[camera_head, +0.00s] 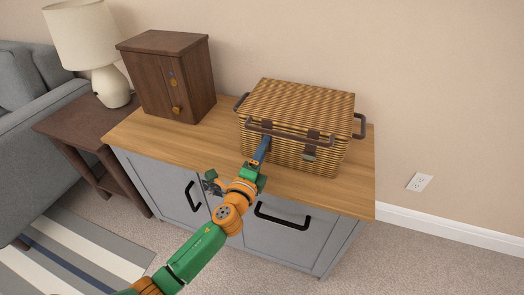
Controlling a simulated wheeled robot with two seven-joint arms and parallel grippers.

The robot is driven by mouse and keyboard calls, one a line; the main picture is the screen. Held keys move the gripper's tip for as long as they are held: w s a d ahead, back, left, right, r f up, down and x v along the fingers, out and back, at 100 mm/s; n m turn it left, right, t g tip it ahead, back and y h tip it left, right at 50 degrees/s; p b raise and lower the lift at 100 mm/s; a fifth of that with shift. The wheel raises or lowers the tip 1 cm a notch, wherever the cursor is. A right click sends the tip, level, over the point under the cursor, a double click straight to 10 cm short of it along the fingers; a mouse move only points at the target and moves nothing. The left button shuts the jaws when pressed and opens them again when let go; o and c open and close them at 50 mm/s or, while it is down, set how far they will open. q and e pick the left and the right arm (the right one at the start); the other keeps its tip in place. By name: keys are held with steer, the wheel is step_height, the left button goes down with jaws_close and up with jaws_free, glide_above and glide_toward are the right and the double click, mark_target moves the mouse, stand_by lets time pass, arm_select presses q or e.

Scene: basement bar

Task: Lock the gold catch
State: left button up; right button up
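A small dark wooden cabinet (155,80) stands at the back left of the sideboard. A small gold piece (172,82) shows on its narrow front, with a round gold knob (176,110) lower down. A wicker basket (300,105) with a closed lid stands to the right; it has brown handles, dark straps and a small greyish catch (309,156) on its front. My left gripper (264,143) points at the basket's front, left of that catch. Its fingers look like one dark blue bar, so their opening and any contact are unclear. My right gripper is out of view.
The wooden sideboard top (215,138) is clear between cabinet and basket. Black handles (283,217) stick out from the grey doors below. A lamp (100,50) stands on a side table (75,115) beside a grey sofa (30,95). The wall is close behind.

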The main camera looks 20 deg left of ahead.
arm_select(q)
steer(key=shift+o, duration=1.1)
steer(key=s, duration=0.7)
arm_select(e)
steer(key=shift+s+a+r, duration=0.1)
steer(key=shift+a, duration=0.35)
arm_select(q)
steer(key=shift+s+a, duration=0.1)
steer(key=shift+a, duration=0.05)
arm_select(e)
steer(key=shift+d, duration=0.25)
